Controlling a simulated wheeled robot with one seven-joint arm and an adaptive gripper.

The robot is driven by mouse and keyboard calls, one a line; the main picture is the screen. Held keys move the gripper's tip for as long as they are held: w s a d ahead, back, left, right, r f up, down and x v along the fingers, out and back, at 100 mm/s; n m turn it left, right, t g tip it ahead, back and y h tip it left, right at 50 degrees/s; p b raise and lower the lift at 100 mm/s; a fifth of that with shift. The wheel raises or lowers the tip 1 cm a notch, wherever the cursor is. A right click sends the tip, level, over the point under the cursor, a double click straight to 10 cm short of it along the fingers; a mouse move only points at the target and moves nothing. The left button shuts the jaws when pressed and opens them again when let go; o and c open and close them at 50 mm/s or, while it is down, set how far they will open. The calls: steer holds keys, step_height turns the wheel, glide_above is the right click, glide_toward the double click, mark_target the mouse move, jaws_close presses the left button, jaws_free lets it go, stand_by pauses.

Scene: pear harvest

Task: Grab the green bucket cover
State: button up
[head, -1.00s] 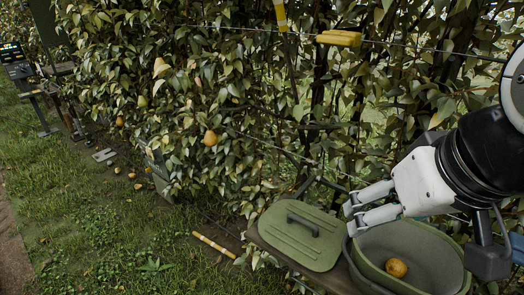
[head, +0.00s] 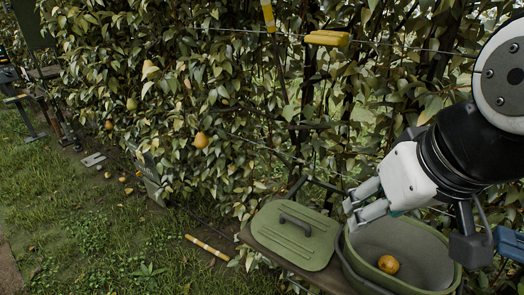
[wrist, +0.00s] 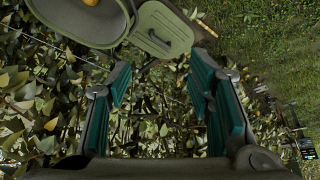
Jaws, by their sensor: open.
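The green bucket cover (head: 290,240) lies flat on a wooden board, with a dark arched handle (head: 296,222) on top. It also shows at the top of the wrist view (wrist: 172,20). The open green bucket (head: 440,240) stands right of the cover, with one yellow pear (head: 388,264) inside. My gripper (head: 358,202) is open and empty, above and to the right of the cover, near the bucket's left rim. In the wrist view its teal finger pads (wrist: 163,95) are wide apart with only foliage between them.
A leafy pear hedge with wires stands behind, with pears hanging (head: 201,140). A yellow-and-white stick (head: 207,247) and several fallen pears lie on the grass. A blue object (head: 509,243) is at the right edge. The grass at left is mostly clear.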

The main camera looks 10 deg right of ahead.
steer(key=w+d+f+n+g+h+b, duration=0.1)
steer(key=w+f+b, duration=0.15)
steer(key=w, duration=0.25)
steer(key=w+d+f+n+h+b, duration=0.1)
steer(key=w+f, duration=0.2)
steer(key=w, duration=0.3)
steer(key=n+g+b, duration=0.3)
steer(key=n+b, duration=0.4)
steer(key=n, duration=0.1)
glide_above(299, 221)
steer(key=s+a, duration=0.1)
steer(key=s, duration=0.2)
steer(key=s+a+f+x, duration=0.1)
steer(key=s+a+x, duration=0.1)
steer(key=x, duration=1.1)
steer(key=s+a+x, duration=0.1)
steer(key=a+x, duration=0.2)
steer(key=x, duration=1)
steer(key=shift+y, duration=0.4)
steer(key=w+f, duration=0.1)
steer(key=f, duration=0.3)
steer(key=w+f+b, duration=0.1)
steer(key=f, duration=0.4)
steer(key=w+d+f, duration=0.1)
steer(key=f, duration=0.3)
steer(key=shift+d+f+b, duration=0.15)
steer(key=shift+f+b, duration=0.2)
steer(key=shift+b, duration=0.05)
steer(key=shift+c, duration=0.2)
jaws_close()
